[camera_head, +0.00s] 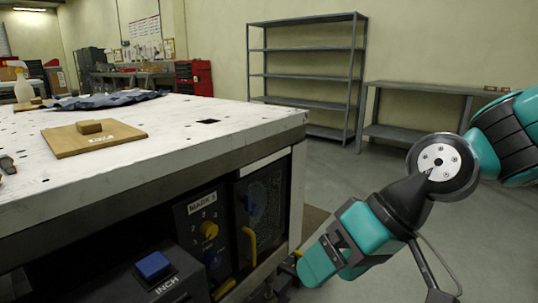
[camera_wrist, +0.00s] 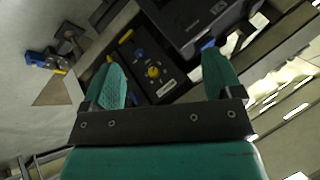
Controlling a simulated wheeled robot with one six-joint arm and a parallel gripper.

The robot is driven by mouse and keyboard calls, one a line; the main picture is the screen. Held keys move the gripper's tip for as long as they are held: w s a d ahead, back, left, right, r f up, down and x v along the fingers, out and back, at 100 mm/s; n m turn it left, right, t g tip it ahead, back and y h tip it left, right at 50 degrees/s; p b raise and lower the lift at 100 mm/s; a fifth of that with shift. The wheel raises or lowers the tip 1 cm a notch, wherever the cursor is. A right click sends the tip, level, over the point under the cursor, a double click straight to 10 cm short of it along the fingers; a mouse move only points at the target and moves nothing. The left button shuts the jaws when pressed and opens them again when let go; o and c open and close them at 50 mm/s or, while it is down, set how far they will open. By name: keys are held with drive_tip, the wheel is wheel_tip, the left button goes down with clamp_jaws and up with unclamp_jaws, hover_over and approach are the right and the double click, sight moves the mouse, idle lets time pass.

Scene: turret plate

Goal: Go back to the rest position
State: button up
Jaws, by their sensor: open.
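My gripper shows in the wrist view (camera_wrist: 168,85) with its two teal fingers spread wide and nothing between them. In the head view my teal arm reaches down on the right, and its end is low beside the near right corner of the white-topped workbench (camera_head: 215,130). My fingertips are partly cut off or hidden there. Beyond the fingers, the wrist view shows the dark panel with a yellow knob (camera_wrist: 153,72). The same panel, labelled MARK with a yellow knob (camera_head: 209,229), sits under the bench top in the head view.
A blue button box (camera_head: 154,266) marked INCH is at the lower front. A wooden board (camera_head: 75,146) with a small block (camera_head: 89,127) lies on the bench. A yellow handle (camera_head: 250,245) is beside the panel. Grey shelving (camera_head: 305,77) stands behind open floor.

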drive_tip(key=s+d+n+h, duration=0.1)
drive_tip(key=s+d+h, duration=0.2)
drive_tip(key=s+d, duration=0.5)
wheel_tip(320, 180, up, 23)
drive_tip(key=a+p, duration=0.1)
drive_tip(key=p, duration=2.1)
drive_tip(key=shift+s+a+g, duration=0.3)
drive_tip(key=shift+s, duration=0.05)
drive_tip(key=shift+f, duration=0.15)
